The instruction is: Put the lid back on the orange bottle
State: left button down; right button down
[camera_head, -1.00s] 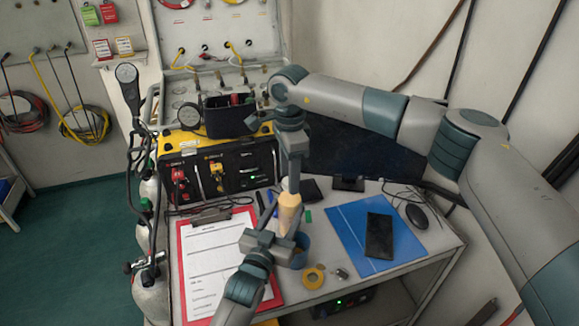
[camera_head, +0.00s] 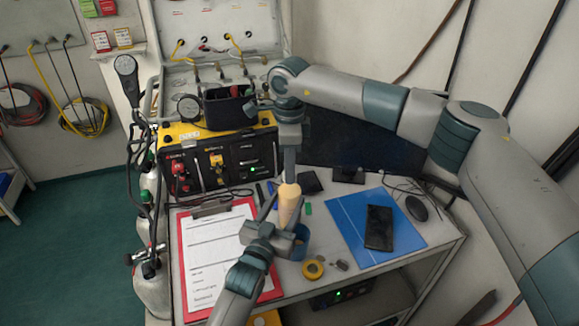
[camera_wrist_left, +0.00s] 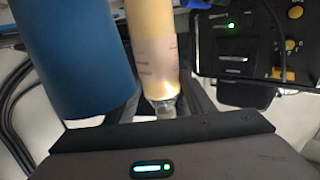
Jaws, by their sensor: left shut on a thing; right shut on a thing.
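The orange bottle (camera_head: 288,206) shows pale orange and stands upright above the table. My left gripper (camera_head: 284,222) is shut on its lower part. In the left wrist view, which is upside down, the bottle (camera_wrist_left: 152,50) has a clear narrow end (camera_wrist_left: 164,106) near the gripper body. My right gripper (camera_head: 289,174) points straight down from above, shut, with its tips right at the bottle's top. The lid is too small and covered by the fingertips to make out; whether it touches the bottle's neck cannot be told.
A blue cup (camera_head: 301,245) stands close beside the bottle; it also shows in the left wrist view (camera_wrist_left: 70,60). The air panel (camera_head: 212,168) stands behind.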

pick_arm(q)
jog(key=shift+f, duration=0.1)
pick_arm(e)
jog(key=m, duration=1.1)
jog(key=c, duration=1.3)
grip_release()
jog(key=shift+c, duration=0.2)
jog(key=shift+o, duration=0.2)
notch_tip(320, 180, up, 12)
pick_arm(q)
jog(key=c, duration=0.7)
grip_release()
jog(key=shift+c, duration=0.2)
